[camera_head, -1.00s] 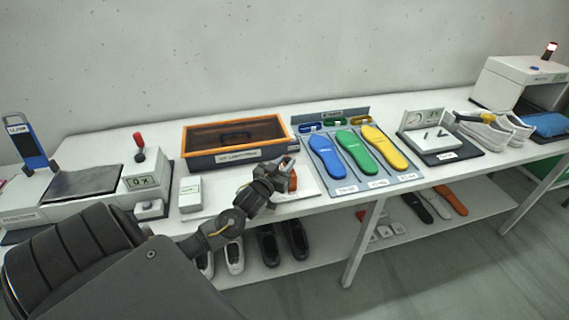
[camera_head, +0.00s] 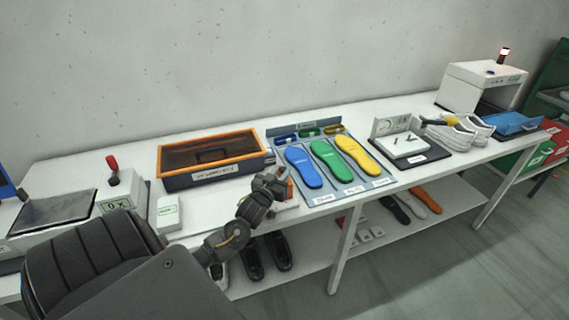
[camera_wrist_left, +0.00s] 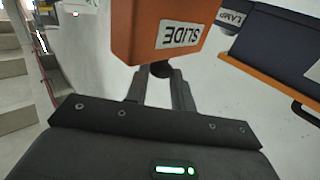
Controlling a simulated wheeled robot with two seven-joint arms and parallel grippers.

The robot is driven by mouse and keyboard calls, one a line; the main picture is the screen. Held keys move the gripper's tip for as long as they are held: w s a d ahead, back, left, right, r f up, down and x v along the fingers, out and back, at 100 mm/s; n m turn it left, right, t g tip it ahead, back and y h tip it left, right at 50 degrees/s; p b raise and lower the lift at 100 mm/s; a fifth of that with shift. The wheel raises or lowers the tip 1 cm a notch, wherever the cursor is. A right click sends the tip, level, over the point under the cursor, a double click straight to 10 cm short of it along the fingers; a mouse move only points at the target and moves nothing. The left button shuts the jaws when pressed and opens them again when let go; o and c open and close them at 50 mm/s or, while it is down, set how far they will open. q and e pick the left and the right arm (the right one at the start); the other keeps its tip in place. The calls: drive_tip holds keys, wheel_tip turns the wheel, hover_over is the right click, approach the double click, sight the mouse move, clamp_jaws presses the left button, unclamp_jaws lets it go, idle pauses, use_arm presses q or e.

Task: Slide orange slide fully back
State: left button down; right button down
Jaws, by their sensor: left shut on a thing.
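The orange slide (camera_wrist_left: 165,30) is a block with a white "SLIDE" label, large at the top of the left wrist view. A dark round knob (camera_wrist_left: 161,69) sits on its near side. My left gripper (camera_wrist_left: 160,78) is shut on this knob, with one finger on each side. In the head view my left gripper (camera_head: 280,178) is at the table's front edge, just left of the insole mat. Only a little of the orange slide (camera_head: 291,186) shows there behind the gripper; the rest is hidden. My right gripper is in neither view.
An orange-rimmed dark box (camera_head: 212,178) stands behind and left of my gripper. The insole mat (camera_head: 308,206) with blue, green and yellow insoles is close on the right. A white block (camera_head: 168,214) stands left. Shoes lie on the lower shelf.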

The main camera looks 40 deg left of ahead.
use_arm(q)
drive_tip(key=shift+w+r, duration=0.1)
drive_tip(key=c, duration=1.5)
unclamp_jaws()
drive_tip(key=shift+d, duration=0.1)
drive_tip(key=o, duration=0.3)
drive_tip(key=shift+w, duration=0.15)
drive_tip(key=shift+o, duration=0.2)
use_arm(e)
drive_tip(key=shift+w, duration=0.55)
use_arm(q)
drive_tip(key=shift+s, duration=0.2)
drive_tip(key=shift+s+d+f, duration=0.1)
drive_tip(key=shift+s+f, duration=0.1)
drive_tip(key=shift+s, duration=0.05)
drive_tip(key=b+v, duration=0.2)
drive_tip(key=v, duration=0.6)
drive_tip(key=shift+s+d, duration=0.1)
drive_tip(key=shift+s, duration=0.3)
drive_tip(key=shift+s+d+r, duration=0.15)
drive_tip(key=shift+s+d, duration=0.05)
drive_tip(key=shift+s, duration=0.4)
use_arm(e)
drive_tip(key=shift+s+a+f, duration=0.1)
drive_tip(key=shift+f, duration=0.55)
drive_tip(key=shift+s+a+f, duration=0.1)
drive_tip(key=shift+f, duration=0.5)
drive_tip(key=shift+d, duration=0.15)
